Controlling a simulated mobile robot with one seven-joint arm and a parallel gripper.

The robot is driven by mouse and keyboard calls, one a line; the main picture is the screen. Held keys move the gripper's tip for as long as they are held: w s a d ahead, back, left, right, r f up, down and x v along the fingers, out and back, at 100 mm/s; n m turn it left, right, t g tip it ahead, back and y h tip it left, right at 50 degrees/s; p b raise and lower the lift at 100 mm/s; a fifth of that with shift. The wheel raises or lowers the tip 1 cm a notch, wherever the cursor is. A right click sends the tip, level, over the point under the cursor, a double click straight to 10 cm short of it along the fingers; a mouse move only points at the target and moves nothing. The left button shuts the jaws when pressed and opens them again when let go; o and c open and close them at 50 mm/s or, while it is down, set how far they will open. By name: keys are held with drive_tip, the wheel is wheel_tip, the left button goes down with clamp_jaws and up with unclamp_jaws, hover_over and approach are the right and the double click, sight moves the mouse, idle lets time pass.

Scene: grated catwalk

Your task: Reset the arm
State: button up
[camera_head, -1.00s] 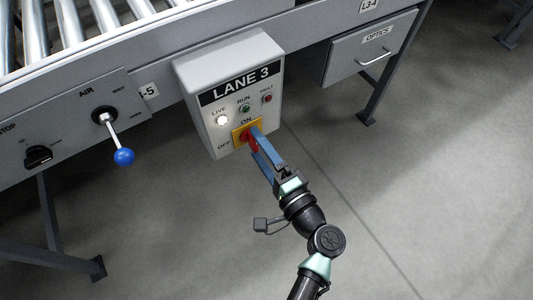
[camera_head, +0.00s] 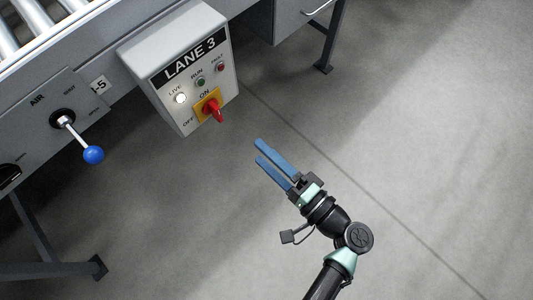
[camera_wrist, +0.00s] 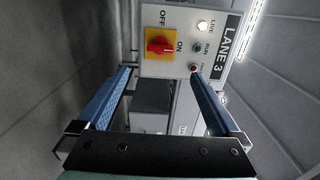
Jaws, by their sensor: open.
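My gripper (camera_head: 262,152) is open and empty, with its two blue fingers apart in front of the grey LANE 3 box. It is clear of the red rotary switch (camera_head: 214,111), which sits on a yellow plate on the box (camera_head: 158,66). In the wrist view the red switch (camera_wrist: 159,46) shows beyond and between the two fingers, nearer the left one. Its handle points toward the ON label in the wrist view. The LIVE lamp (camera_head: 180,98) is lit white. The RUN and FAULT lamps look unlit.
An air lever with a blue knob (camera_head: 93,155) sticks out from the panel at left. A black knob (camera_head: 8,175) is at the left edge. Conveyor rollers (camera_head: 28,25) lie above. A drawer (camera_head: 300,14) and table leg stand at upper right. The floor around my arm is open.

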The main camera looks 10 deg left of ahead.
idle(0.4)
drive_tip(key=w+r+n+t+h, duration=0.1)
drive_tip(key=w+r+n+h, duration=0.4)
drive_tip(key=w+r, duration=0.8)
drive_tip(key=w+d+r+n+t+h, duration=0.1)
drive_tip(key=w+r+t+h, duration=0.15)
drive_tip(key=r, duration=0.65)
drive_tip(key=w+d+r+n+t+h, duration=0.1)
drive_tip(key=w+r+t, duration=0.15)
drive_tip(key=r, duration=0.65)
drive_tip(key=s+r+t+h+p, duration=0.1)
drive_tip(key=s+r+t+h, duration=0.3)
drive_tip(key=r, duration=0.7)
drive_tip(key=s+r+t+p, duration=0.1)
drive_tip(key=s+r+t, duration=0.2)
drive_tip(key=s+r, duration=0.55)
drive_tip(key=s+r+t+h+p, duration=0.2)
drive_tip(key=s+r+t, duration=0.1)
drive_tip(key=r, duration=1)
wheel_tip(320, 180, up, 34)
drive_tip(key=p, duration=3.3)
drive_tip(key=shift+w+d+f+n+p, duration=0.2)
drive_tip(key=shift+w+d+n+p, duration=0.1)
drive_tip(key=shift+w+d+n, duration=0.15)
